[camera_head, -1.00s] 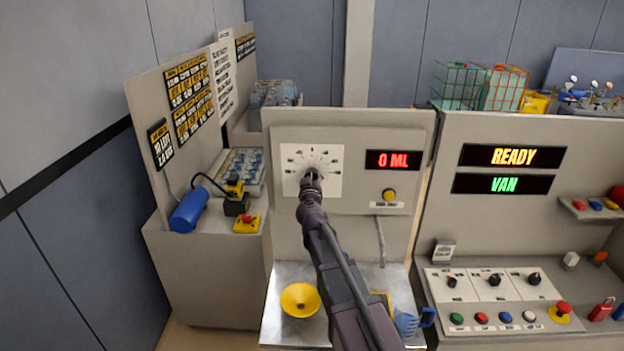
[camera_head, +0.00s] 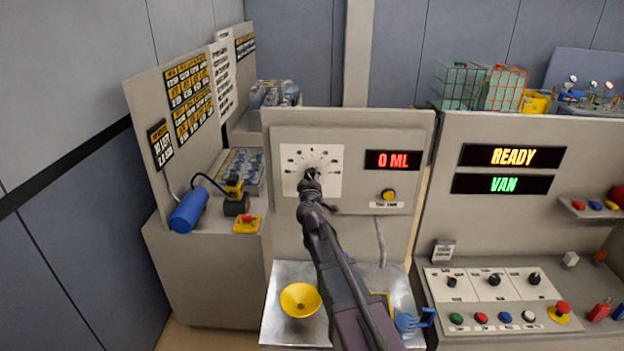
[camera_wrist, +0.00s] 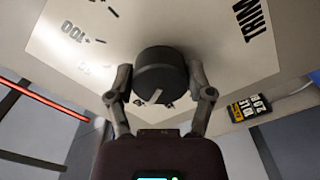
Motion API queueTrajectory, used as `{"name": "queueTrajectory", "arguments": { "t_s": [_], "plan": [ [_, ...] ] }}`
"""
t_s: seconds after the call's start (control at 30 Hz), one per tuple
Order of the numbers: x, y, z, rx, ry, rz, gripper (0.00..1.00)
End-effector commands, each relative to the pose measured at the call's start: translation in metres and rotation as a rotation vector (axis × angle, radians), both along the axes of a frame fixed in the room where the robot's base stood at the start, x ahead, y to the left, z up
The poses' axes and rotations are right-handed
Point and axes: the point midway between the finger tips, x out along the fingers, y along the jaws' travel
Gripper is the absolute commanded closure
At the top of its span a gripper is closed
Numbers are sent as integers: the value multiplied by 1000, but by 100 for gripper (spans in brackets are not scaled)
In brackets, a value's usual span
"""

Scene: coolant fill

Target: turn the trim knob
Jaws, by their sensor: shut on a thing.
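The trim knob (camera_wrist: 160,72) is a dark round cap with a light pointer mark, on a white dial plate (camera_wrist: 225,50) lettered TRIM and +100. In the wrist view my gripper (camera_wrist: 160,84) has one finger on each side of the knob and is shut on it. In the head view the dial plate (camera_head: 329,170) is on the upright grey panel, with tick marks fanned around its centre. My gripper (camera_head: 311,180) reaches that centre from below and hides the knob there.
Right of the dial, a red display (camera_head: 392,160) reads 0 ML above a yellow button (camera_head: 389,194). A yellow funnel (camera_head: 300,299) stands on the metal tray below, left of my arm. A blue jug (camera_head: 410,321) is right of it.

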Motion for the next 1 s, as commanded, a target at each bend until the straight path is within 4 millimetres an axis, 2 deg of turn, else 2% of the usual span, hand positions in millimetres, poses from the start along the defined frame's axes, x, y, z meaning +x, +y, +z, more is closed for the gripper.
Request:
{"name": "queueTrajectory", "arguments": {
  "t_s": [0.57, 0.6, 0.67, 0.7, 1.0],
  "plan": [
    [2, 0, 1, -58, 6, -1, 80],
    [2, 0, 1, -58, 6, -1, 20],
    [2, 0, 1, -57, 5, -1, 3],
    [2, 0, 1, -57, 5, -1, 0],
    [1, 0, 0, -56, 6, 0, 0]
  ]
}}
